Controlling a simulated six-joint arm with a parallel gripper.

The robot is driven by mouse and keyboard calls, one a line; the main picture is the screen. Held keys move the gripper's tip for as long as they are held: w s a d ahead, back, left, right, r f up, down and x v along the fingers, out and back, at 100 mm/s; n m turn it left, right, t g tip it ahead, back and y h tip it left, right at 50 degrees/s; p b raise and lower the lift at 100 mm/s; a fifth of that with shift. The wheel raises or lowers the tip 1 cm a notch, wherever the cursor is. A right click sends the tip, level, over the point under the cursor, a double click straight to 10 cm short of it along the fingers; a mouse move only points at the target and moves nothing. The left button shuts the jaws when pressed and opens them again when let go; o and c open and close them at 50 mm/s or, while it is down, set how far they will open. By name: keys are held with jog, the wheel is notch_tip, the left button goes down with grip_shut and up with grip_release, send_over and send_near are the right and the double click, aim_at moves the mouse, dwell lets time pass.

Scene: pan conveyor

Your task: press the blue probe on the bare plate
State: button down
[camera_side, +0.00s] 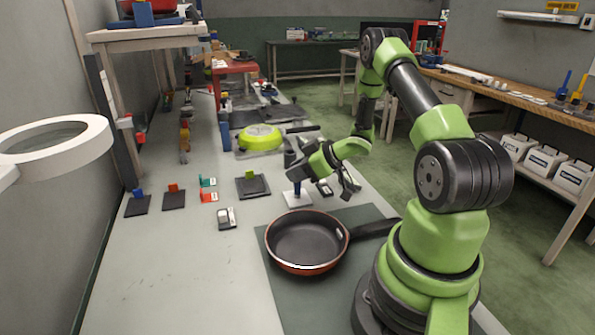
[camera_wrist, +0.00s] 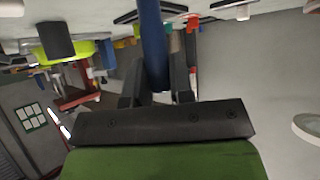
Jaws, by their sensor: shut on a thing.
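My gripper (camera_side: 296,172) is shut on the blue probe (camera_side: 297,187), which also stands between the dark fingers (camera_wrist: 158,85) in the wrist view (camera_wrist: 152,40). The probe points down over a small pale plate (camera_side: 293,201) on the table. Its lower end appears at or very near that plate; I cannot tell whether it touches.
An orange-rimmed pan (camera_side: 304,244) sits on a dark mat (camera_side: 350,213) in front, its handle toward my base. A small grey-and-white device (camera_side: 227,218) and a lime-green round object (camera_side: 260,137) are also on the table. The left front table is clear.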

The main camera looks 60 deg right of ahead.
jog(key=shift+r, duration=3.5)
